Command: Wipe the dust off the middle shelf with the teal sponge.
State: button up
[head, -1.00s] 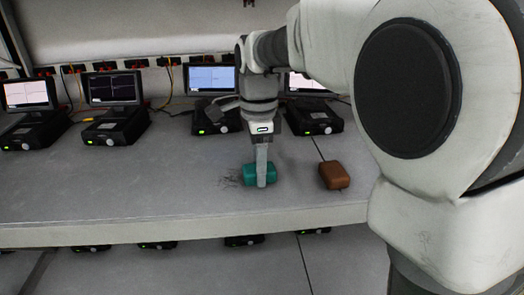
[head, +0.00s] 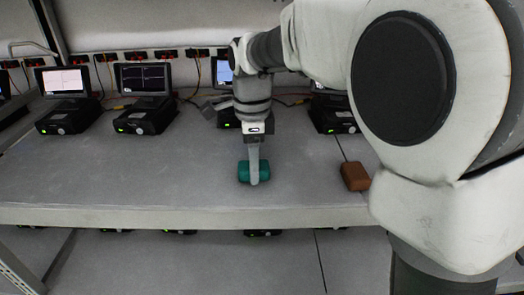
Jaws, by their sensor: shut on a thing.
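The teal sponge (head: 243,172) is on the middle shelf (head: 120,187), near its front edge. My gripper (head: 255,176) points down and is shut on the sponge. The sponge appears to touch the shelf surface. No dark dust marks show on the visible grey surface around the sponge; what lies under it is hidden.
A brown block (head: 355,176) lies to the right of the sponge, partly behind my arm. Black devices with screens (head: 145,115) stand along the back, with cables behind them. A lower shelf (head: 190,262) holds more devices. The shelf left of the sponge is clear.

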aim_at(268, 162)
jog(key=shift+s+a+p, duration=0.1)
jog(key=shift+a+p, duration=0.7)
jog(key=shift+a, duration=0.9)
jog(key=shift+w+p, duration=0.4)
jog(key=shift+w, duration=0.25)
jog(key=shift+w+d+f, duration=0.1)
jog(key=shift+d, duration=1.75)
jog(key=shift+w+d+f, duration=0.1)
jog(key=shift+d, duration=1.75)
jog(key=shift+w+d+r+p, duration=0.15)
jog(key=shift+d+p, duration=0.15)
jog(key=shift+d, duration=1.35)
jog(key=shift+w+d+r+p, duration=0.1)
jog(key=shift+d+p, duration=0.15)
jog(key=shift+d, duration=1.35)
jog(key=shift+s+f, duration=0.1)
jog(key=shift+f, duration=0.05)
